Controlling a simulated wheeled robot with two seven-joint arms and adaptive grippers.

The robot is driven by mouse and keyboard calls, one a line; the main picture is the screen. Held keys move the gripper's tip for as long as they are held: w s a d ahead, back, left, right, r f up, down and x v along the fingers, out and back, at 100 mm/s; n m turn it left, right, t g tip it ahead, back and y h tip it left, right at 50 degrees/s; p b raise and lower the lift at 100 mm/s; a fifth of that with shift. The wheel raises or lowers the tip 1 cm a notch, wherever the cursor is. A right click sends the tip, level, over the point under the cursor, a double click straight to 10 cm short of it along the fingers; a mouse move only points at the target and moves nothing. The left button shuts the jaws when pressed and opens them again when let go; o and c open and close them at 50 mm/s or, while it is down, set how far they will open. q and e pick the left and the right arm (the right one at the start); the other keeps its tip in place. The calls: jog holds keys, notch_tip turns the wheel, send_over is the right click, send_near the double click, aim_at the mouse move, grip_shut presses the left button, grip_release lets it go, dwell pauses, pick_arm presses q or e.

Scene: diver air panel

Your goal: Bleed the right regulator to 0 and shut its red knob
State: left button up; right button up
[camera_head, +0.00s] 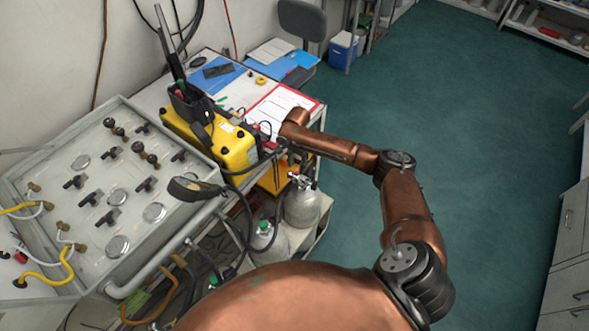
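The grey panel (130,245) fills the left side of the head view, with several dark valve handles, round gauges and brass fittings on its face. Two grey gas cylinders stand below the bench; the nearer-right one (302,208) has a metal valve or regulator (301,181) on top. I cannot make out which part is the right regulator or its red knob. My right arm reaches over from the lower right, and my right gripper (280,151) is at the bench's edge, beside the yellow case and above the cylinders. Its fingers are small and partly hidden. My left gripper does not show.
A yellow case (235,147) with a dark radio stands on the bench right of the panel. A red-edged clipboard (280,108) and blue folders lie behind it. Hoses hang around the cylinders. A blue cooler (342,50) stands at the back. The green floor at right is clear.

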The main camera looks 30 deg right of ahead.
aim_at(296, 172)
jog(key=shift+w+f, duration=0.1)
jog(key=shift+f, duration=2.05)
jog(key=shift+c, duration=0.3)
grip_shut()
